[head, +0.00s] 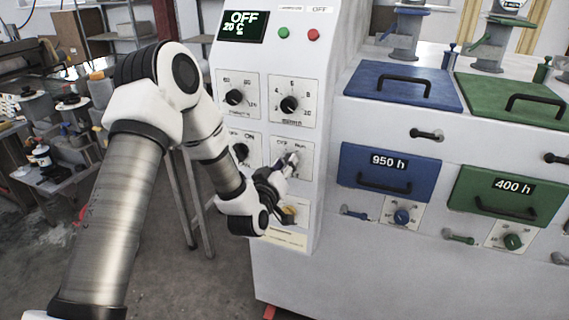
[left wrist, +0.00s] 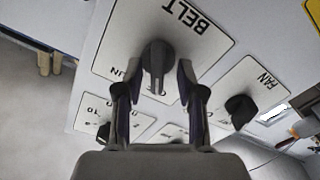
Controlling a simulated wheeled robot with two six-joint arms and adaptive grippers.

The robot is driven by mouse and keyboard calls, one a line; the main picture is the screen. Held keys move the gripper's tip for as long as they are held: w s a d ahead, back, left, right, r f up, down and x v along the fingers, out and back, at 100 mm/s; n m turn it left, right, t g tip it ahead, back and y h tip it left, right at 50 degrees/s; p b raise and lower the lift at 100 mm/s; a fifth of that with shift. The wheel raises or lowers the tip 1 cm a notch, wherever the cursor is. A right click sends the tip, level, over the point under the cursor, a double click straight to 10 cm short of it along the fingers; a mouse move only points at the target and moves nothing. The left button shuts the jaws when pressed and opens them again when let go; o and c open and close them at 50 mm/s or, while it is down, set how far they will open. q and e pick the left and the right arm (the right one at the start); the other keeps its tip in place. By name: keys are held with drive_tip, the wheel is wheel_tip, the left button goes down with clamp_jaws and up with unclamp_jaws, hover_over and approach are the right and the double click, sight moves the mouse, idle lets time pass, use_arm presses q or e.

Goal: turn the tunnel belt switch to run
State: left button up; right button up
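The belt switch is a dark knob (left wrist: 157,62) on a white plate marked BELT (left wrist: 205,48), upside down in the left wrist view. My left gripper (left wrist: 158,78) is open, one finger on each side of the knob, with narrow gaps visible. In the head view my left gripper (head: 286,170) is at the OFF/RUN plate (head: 306,148) and covers the knob. My right gripper is out of view.
A FAN knob (left wrist: 240,110) sits close beside the switch. Other dials (head: 289,104) lie above it on the white control panel (head: 330,60). The display (head: 242,26) reads OFF and 20 C. Blue (head: 388,172) and green (head: 505,195) drawers stand to the right.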

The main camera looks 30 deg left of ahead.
use_arm(q)
drive_tip(key=shift+s+d+r, duration=0.1)
drive_tip(key=shift+d, duration=0.05)
clamp_jaws()
